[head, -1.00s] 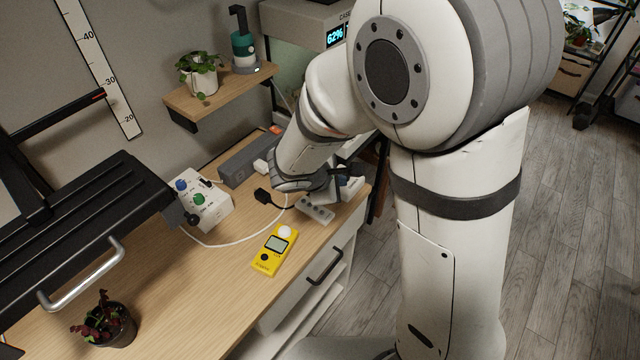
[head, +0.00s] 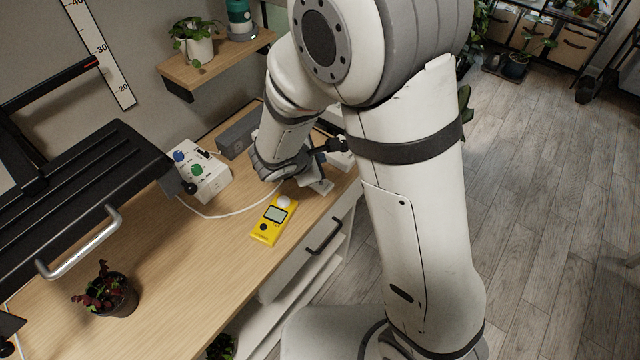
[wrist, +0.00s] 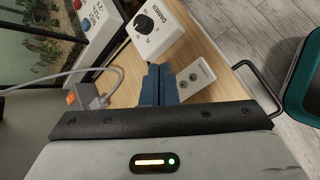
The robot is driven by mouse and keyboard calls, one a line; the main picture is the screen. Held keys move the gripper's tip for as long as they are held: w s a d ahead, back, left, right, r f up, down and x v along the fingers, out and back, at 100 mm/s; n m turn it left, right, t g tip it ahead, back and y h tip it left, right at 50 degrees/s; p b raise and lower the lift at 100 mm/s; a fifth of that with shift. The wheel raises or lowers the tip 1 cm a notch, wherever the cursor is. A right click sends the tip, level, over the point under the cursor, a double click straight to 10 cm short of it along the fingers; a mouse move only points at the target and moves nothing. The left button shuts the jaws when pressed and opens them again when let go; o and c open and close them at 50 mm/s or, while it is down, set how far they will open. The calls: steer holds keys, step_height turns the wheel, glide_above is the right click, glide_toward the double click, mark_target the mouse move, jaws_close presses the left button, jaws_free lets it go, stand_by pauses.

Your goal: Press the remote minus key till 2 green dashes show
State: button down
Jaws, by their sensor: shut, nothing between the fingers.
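In the head view my gripper (head: 300,182) hides much of the remote (head: 323,187). My gripper (wrist: 160,68) has its two blue fingers together with nothing between them, pointing at the bench beside the remote's left end. I cannot tell whether they touch it. No green dashes show in either view.
A white dimmer box (wrist: 157,32) with a black knob stands beyond the fingers. A yellow meter (head: 273,220), a white knob box (head: 203,172) and a loose white cable (head: 225,215) are on the bench. A potted plant (head: 108,292) stands at front left. The front bench top is mostly clear.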

steer(key=b, duration=0.4)
glide_above(318, 186)
step_height(318, 186, down, 6)
steer(key=shift+r, duration=0.2)
steer(key=shift+f+b, duration=0.3)
steer(key=shift+f, duration=0.05)
steer(key=shift+f+b, duration=0.2)
steer(key=shift+b, duration=0.1)
stand_by(1.1)
steer(key=shift+f+b, duration=0.25)
steer(key=shift+b, duration=0.15)
steer(key=shift+f+b, duration=0.25)
steer(key=shift+b, duration=0.1)
stand_by(0.5)
steer(key=shift+r, duration=0.2)
steer(key=shift+r+p, duration=0.4)
steer(key=shift+r, duration=0.15)
